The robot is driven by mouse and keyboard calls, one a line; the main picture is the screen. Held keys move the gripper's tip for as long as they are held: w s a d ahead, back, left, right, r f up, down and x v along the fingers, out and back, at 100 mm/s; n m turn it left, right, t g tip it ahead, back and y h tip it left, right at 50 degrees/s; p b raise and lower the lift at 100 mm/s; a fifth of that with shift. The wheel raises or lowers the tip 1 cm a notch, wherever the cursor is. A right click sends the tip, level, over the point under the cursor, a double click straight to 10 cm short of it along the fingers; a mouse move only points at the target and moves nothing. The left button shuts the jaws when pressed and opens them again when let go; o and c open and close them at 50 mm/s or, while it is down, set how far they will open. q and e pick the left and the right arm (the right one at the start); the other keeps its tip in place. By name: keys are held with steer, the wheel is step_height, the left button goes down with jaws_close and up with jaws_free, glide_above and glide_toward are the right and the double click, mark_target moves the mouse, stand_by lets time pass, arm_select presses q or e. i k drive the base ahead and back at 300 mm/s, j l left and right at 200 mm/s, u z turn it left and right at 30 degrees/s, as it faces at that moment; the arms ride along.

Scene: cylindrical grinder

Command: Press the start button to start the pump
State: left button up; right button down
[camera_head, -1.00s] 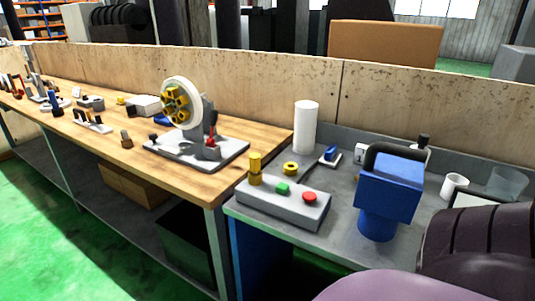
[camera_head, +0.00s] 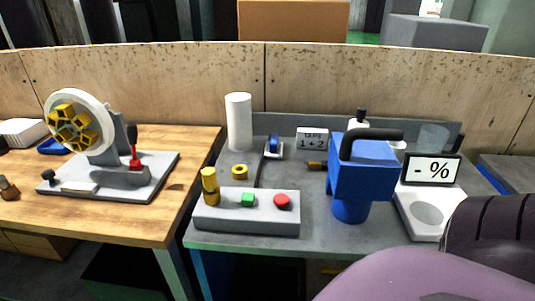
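A grey control box (camera_head: 247,218) sits at the front of the grey table. On its top are a green button (camera_head: 247,200), a red button (camera_head: 282,202) to its right, and a yellow cylindrical part (camera_head: 209,186) at its left end. No label tells which button is start, and nothing touches either one. A blue unit (camera_head: 361,173) with a black handle stands right of the box; I cannot tell whether it is the pump. Neither of my grippers is in view.
A white cylinder (camera_head: 238,122), a yellow ring (camera_head: 239,171) and a "TARE 1 + 2" sign (camera_head: 312,138) stand behind the box. A scale (camera_head: 423,216) with a "- %" display (camera_head: 431,169) is at right. A wheel machine (camera_head: 80,125) is on the wooden table. The box's front is clear.

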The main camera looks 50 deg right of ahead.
mark_target(249, 199)
steer(key=i+j+z, duration=0.2)
steer(key=z, duration=0.2)
steer(key=i+j+z, duration=0.15)
steer(key=j+z, duration=0.25)
steer(key=i+j+z, duration=0.15)
steer(key=j+z, duration=0.6)
steer(key=i+l, duration=0.05)
